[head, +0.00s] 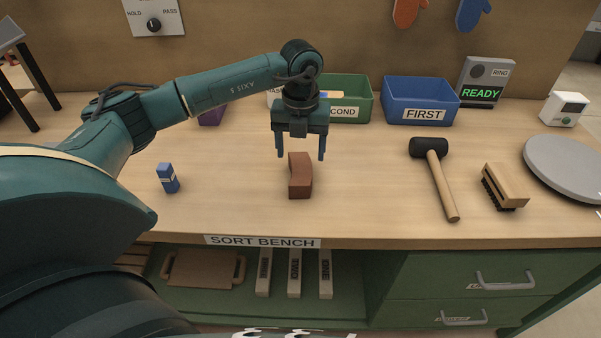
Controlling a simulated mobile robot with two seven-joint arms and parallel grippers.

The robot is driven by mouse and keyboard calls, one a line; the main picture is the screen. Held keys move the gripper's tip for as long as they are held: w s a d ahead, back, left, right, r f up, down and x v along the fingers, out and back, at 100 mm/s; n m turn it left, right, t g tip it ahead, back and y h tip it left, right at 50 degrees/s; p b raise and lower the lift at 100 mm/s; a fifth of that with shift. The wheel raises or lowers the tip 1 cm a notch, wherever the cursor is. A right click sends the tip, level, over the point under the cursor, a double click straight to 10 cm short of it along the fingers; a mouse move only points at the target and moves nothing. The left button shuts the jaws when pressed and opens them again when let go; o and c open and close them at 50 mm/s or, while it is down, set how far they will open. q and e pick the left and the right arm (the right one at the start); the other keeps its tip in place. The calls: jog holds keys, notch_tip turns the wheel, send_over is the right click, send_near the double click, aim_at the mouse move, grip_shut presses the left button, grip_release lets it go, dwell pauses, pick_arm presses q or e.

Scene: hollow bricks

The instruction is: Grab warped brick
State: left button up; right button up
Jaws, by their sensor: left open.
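A reddish-brown brick (299,178) with curved, warped sides lies on the wooden bench top (240,205), near the middle. My left gripper (301,157) is open and empty, its two blue fingers pointing down. In the picture the fingertips lie on either side of the brick's far end. I cannot tell how high above the bench they are. My right gripper does not show.
A mallet (434,175), a brush (503,187) and a grey disc (570,165) lie on the right. A green bin (352,101) and a blue FIRST bin (420,98) stand behind.

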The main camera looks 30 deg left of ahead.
aim_at(302, 170)
pick_arm(q)
jog(key=shift+s+d+f+p, duration=0.1)
jog(key=shift+f+p, duration=0.05)
jog(key=shift+f, duration=0.95)
jog(key=shift+s+d+f+p, duration=0.15)
jog(key=shift+f+p, duration=0.05)
jog(key=shift+f, duration=0.9)
jog(key=shift+s+d+f+p, duration=0.1)
jog(key=shift+f+p, duration=0.05)
jog(key=shift+f, duration=0.95)
jog(key=shift+r, duration=0.1)
jog(key=c, duration=1.3)
